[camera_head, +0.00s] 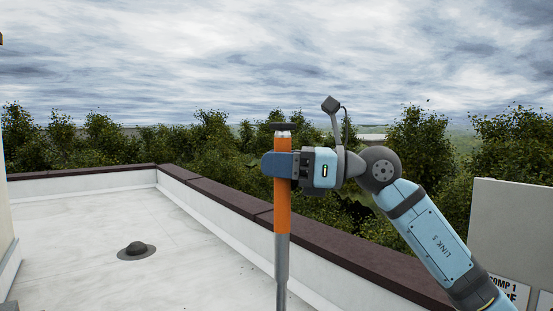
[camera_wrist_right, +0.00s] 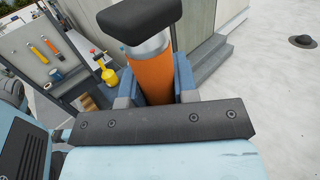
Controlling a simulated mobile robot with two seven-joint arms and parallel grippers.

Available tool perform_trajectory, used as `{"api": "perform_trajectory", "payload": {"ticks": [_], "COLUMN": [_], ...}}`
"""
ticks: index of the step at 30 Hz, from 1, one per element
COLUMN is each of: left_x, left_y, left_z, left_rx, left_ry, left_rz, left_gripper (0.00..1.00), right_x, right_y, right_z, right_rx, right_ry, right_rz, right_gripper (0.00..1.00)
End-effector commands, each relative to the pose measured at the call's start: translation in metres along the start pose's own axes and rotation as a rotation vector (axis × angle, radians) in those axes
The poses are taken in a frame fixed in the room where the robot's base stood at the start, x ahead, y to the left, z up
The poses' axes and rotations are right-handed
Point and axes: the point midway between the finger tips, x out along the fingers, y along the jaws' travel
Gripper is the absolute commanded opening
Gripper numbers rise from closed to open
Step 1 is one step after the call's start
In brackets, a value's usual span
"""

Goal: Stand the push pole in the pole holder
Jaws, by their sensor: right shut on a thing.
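The push pole (camera_head: 283,190) has an orange upper part, a grey lower shaft and a dark cap on top. It stands upright in the head view, and its lower end is cut off by the frame's bottom edge. My right gripper (camera_head: 281,166) is shut around the orange part near the top. In the right wrist view the orange pole (camera_wrist_right: 153,77) sits between the blue fingers (camera_wrist_right: 156,85), with its dark cap nearest the camera. I cannot make out the pole holder in either view. My left gripper is not in view.
A dark round roof vent (camera_head: 136,250) stands on the pale roof. A brown-capped parapet (camera_head: 330,248) runs behind the pole. A grey cabinet with signs (camera_head: 510,235) is at right. The wrist view shows a tool rack (camera_wrist_right: 35,65) and a yellow can (camera_wrist_right: 106,73).

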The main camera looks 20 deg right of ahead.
Motion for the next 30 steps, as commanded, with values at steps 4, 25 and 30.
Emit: {"api": "perform_trajectory", "payload": {"ticks": [4,25,30], "left_x": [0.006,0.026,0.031], "left_y": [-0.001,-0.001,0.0], "left_z": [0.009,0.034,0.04], "left_rx": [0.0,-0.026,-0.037], "left_ry": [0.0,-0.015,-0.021], "left_rz": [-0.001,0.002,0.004], "left_gripper": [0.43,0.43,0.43], "right_x": [-0.001,-0.004,-0.005], "right_y": [0.0,0.0,0.0], "right_z": [-0.014,-0.071,-0.085], "right_rx": [-0.001,-0.001,-0.001], "right_ry": [-0.001,-0.001,0.0], "right_rz": [0.0,-0.001,-0.001], "right_gripper": [0.0,0.0,0.0]}}
